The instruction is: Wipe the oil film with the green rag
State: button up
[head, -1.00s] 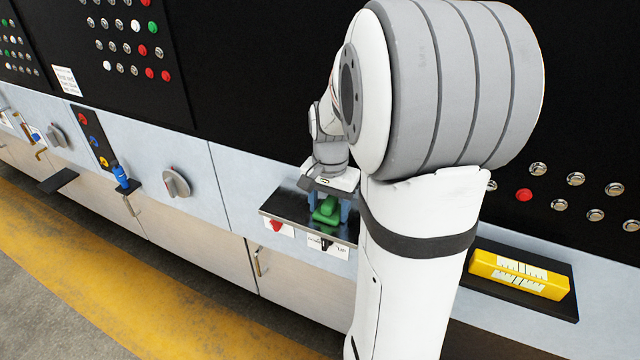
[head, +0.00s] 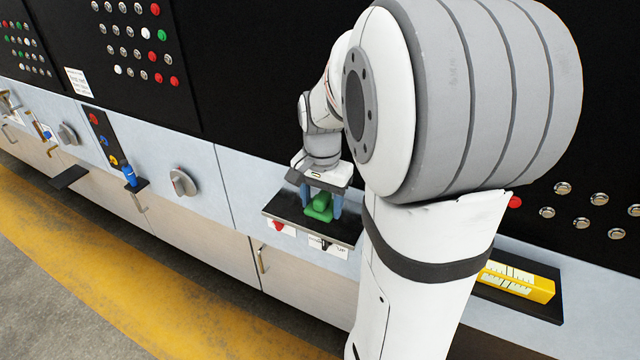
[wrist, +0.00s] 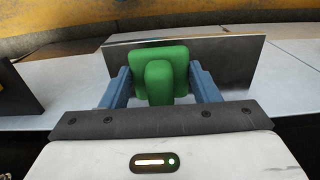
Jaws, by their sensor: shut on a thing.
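The green rag (head: 319,206) is a block-like piece with a raised grip on top. My gripper (head: 320,202) has its blue fingers on either side of the rag and is shut on it. In the wrist view the rag (wrist: 158,74) sits between the two fingers, over a dark, glossy plate (wrist: 232,62). In the head view this plate (head: 284,204) is a small shelf on the grey panel, and the rag is at or just above its surface; I cannot tell if they touch. I cannot make out an oil film apart from the plate's sheen.
A red knob (head: 279,226) and a black switch with labels sit below the shelf's front edge. A yellow level-like block (head: 520,281) lies on a black shelf at right. A blue object (head: 130,175) and a grey dial (head: 184,182) are at left. My arm hides part of the panel.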

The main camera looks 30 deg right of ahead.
jog(key=shift+r+p, duration=0.8)
jog(key=shift+r, duration=0.6)
